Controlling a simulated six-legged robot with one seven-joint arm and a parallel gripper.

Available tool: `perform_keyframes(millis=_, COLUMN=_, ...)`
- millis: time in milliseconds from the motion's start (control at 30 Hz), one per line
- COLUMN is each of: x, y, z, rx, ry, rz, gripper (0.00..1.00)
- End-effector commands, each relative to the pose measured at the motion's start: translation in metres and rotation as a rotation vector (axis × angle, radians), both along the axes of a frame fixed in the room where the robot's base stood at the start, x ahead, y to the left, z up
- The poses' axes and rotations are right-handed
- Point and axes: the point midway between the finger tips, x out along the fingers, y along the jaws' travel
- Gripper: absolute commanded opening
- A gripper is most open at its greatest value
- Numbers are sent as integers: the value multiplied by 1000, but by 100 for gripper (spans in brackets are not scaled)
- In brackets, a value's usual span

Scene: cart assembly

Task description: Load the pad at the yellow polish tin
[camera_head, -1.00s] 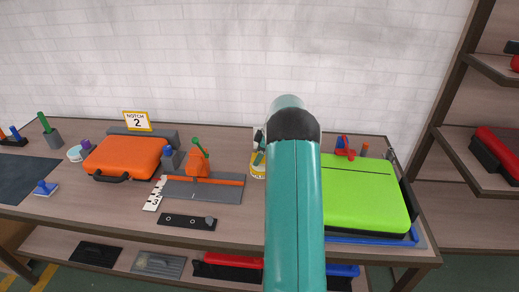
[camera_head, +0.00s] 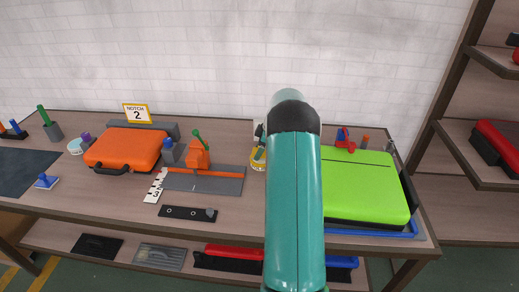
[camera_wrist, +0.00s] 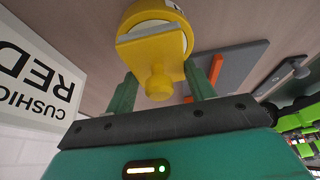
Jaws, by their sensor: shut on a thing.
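The round yellow polish tin (camera_wrist: 158,12) is at the top of the wrist view, its pale inside partly covered by the pad. The pad (camera_wrist: 152,52) has a yellow plate and a yellow knob pointing toward my wrist. My gripper (camera_wrist: 160,82) is shut on the pad, with one teal finger on each side. The pad's plate overlaps the tin; I cannot tell whether its face touches the contents. In the head view the tin (camera_head: 258,163) shows just left of my teal arm, which hides my gripper and the pad.
A white card reading "CUSHION RED" (camera_wrist: 35,72) stands close at the left of the wrist view. On the bench are an orange case (camera_head: 122,147), a grey plate with an orange fixture (camera_head: 198,153), and a green case (camera_head: 365,187) right of my arm.

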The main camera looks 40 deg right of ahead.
Motion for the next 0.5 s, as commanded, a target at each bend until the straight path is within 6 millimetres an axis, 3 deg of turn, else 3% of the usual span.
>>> perform_keyframes(millis=500, x=0, y=0, z=-6, rx=0, ry=0, rz=0, gripper=36)
